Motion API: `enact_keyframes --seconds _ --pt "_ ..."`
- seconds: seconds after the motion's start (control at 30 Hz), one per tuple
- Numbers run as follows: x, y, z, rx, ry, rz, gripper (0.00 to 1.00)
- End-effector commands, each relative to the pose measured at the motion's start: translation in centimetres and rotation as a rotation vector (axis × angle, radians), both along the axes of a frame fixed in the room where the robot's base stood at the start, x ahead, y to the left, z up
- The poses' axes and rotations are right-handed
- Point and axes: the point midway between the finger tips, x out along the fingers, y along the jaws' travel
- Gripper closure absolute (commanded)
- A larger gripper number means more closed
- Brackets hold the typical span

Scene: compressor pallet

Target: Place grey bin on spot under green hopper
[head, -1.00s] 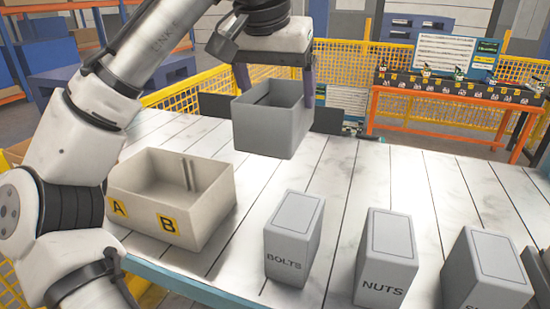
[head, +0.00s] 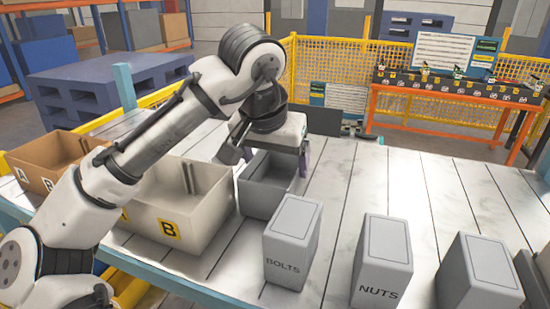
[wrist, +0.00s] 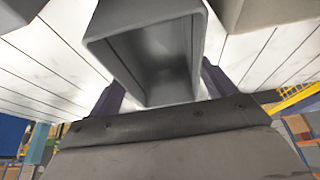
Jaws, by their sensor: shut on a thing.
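The grey bin (head: 262,197) is empty and open-topped. It is low over the white plank table, between the beige A/B bin and the BOLTS box, whose top hides part of it. I cannot tell whether it touches the table. My gripper (head: 267,158) is shut on the grey bin, with one dark finger on each outer side. The wrist view shows the bin's inside (wrist: 155,60) between the fingers (wrist: 162,95). No green hopper and no marked spot show in these frames.
The beige bin (head: 150,222) stands close at the left, with a brown A/B bin (head: 30,172) beyond it. The boxes BOLTS (head: 290,250), NUTS (head: 382,265) and a third grey box (head: 480,280) line the front. The table's back right (head: 420,190) is clear.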

Motion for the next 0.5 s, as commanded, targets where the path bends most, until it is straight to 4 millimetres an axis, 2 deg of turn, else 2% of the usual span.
enact_keyframes --seconds 0.1,0.13,0.2,0.27,0.5 --pt "0.00 -0.02 -0.22 -0.001 0.000 -0.001 0.59" --pt "0.01 -0.01 -0.26 -0.001 0.000 -0.001 0.16" --pt "0.00 -0.01 -0.17 0.000 0.000 -0.001 0.06" --pt "0.00 -0.01 -0.16 0.000 0.000 -0.001 0.00" --pt "0.00 0.00 0.05 0.001 0.000 -0.001 0.00"
